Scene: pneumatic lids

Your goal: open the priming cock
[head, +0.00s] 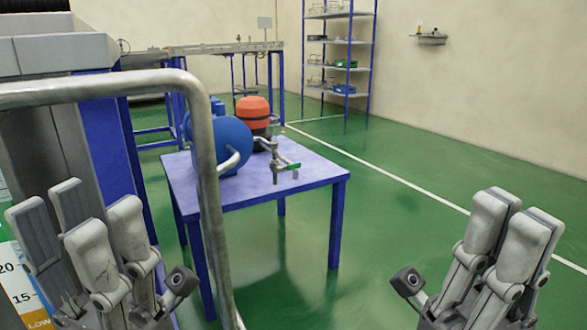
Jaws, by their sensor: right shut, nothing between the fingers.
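My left gripper (80,228) is at the lower left, open and empty, well away from the cock. My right gripper (510,238) is at the lower right, shut and empty, also well away from it.
A grey bent tube rail (205,175) rises in front of the table's left side. A grey and blue machine (60,52) fills the left edge. Shelves (342,40) and a long bench (222,47) stand at the back. The green floor right of the table is clear.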

